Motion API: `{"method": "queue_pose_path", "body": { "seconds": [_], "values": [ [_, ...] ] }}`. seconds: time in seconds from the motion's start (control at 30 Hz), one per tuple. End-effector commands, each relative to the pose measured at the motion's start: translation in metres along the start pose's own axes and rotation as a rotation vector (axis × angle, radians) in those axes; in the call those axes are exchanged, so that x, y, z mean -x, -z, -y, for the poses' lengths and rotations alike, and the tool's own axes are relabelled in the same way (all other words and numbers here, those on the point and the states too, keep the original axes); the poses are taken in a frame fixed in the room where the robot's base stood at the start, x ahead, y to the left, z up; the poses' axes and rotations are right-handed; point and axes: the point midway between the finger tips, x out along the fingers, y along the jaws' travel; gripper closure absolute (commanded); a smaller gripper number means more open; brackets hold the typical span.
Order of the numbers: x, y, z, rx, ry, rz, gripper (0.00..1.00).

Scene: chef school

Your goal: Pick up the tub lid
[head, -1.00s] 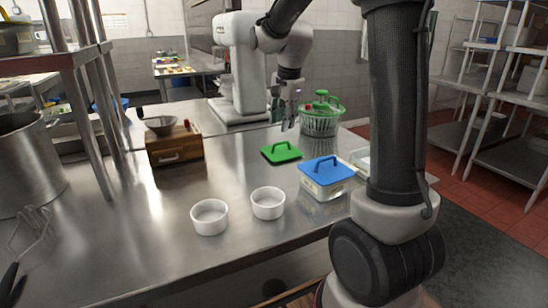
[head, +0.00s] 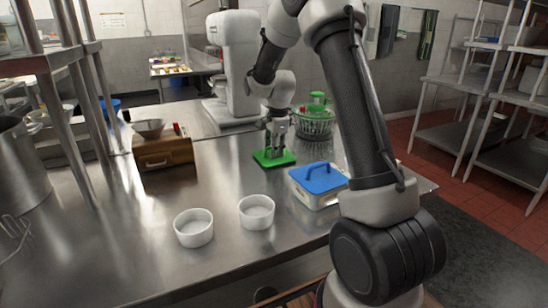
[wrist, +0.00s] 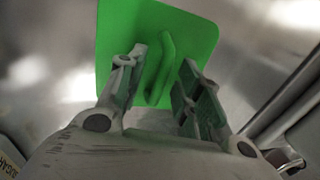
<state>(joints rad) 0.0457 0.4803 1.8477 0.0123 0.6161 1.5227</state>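A green square lid (head: 262,159) with a raised bar handle lies flat on the steel table. A blue lid (head: 317,178) with a similar handle sits on a clear tub (head: 313,200) nearer to me. My gripper (head: 276,151) points down over the green lid. In the wrist view my gripper (wrist: 160,75) has its two fingers apart, one on each side of the green lid's handle (wrist: 161,70). The fingers show a gap to the handle on both sides. The green lid (wrist: 122,40) fills the upper middle of that view.
Two white ramekins (head: 194,228) stand at the front of the table. A wooden box (head: 163,152) with a bowl (head: 148,128) is at left. A green salad spinner (head: 314,122) and a white mixer (head: 234,65) stand behind. A metal bar (wrist: 285,100) shows at right in the wrist view.

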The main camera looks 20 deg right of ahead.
Motion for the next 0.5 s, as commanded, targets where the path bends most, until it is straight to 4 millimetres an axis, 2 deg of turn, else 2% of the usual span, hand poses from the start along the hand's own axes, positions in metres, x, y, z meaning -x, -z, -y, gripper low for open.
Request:
{"method": "queue_pose_path", "body": {
  "seconds": [0.13, 0.33, 0.5],
  "values": [
    [0.0003, 0.0000, 0.0000, 0.000, 0.000, 0.000, 0.65],
    [0.0005, 0.0000, 0.0000, 0.001, 0.000, 0.000, 1.00],
    [0.0006, 0.0000, 0.0000, 0.001, 0.000, 0.000, 1.00]
  ]
}}
